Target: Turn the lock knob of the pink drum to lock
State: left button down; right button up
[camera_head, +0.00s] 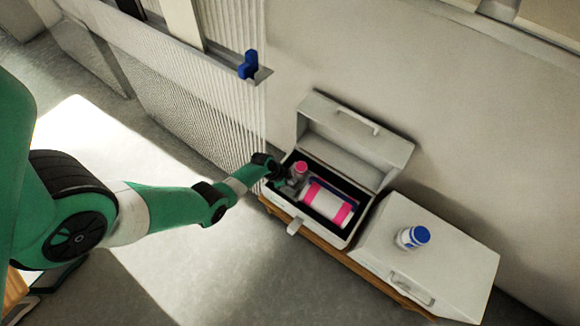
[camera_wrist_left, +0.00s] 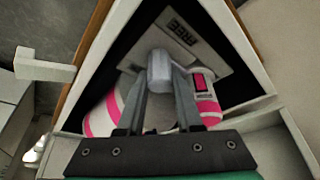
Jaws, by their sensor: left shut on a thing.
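A pink-and-white drum (camera_head: 322,203) lies inside an open white case in the head view. Its pink-and-white striped body also shows in the left wrist view (camera_wrist_left: 103,115), partly behind my fingers. My left gripper (camera_head: 282,177) reaches into the left end of the case, beside the pink end piece (camera_head: 300,168). In the left wrist view its fingers (camera_wrist_left: 160,88) are shut on a grey rounded lock knob (camera_wrist_left: 159,62). The knob stands in front of a grey plate with a dark label (camera_wrist_left: 183,31) that seems to read "FREE". A pink-and-dark patch (camera_wrist_left: 203,82) shows right of the fingers.
The white case (camera_head: 347,240) has its lid (camera_head: 355,140) raised behind it. A closed white case (camera_head: 455,250) stands to the right with a blue-capped white bottle (camera_head: 407,238) on top. A blue object (camera_head: 248,66) sits on a ledge by the ribbed panel.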

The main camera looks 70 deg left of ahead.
pick_arm(q)
jog(key=shift+s, duration=0.1)
dwell(0.4)
jog(key=c, duration=0.6)
grip_release()
jog(key=p+v, duration=1.1)
jog(key=shift+r+p, duration=0.3)
jog(key=shift+p, duration=0.1)
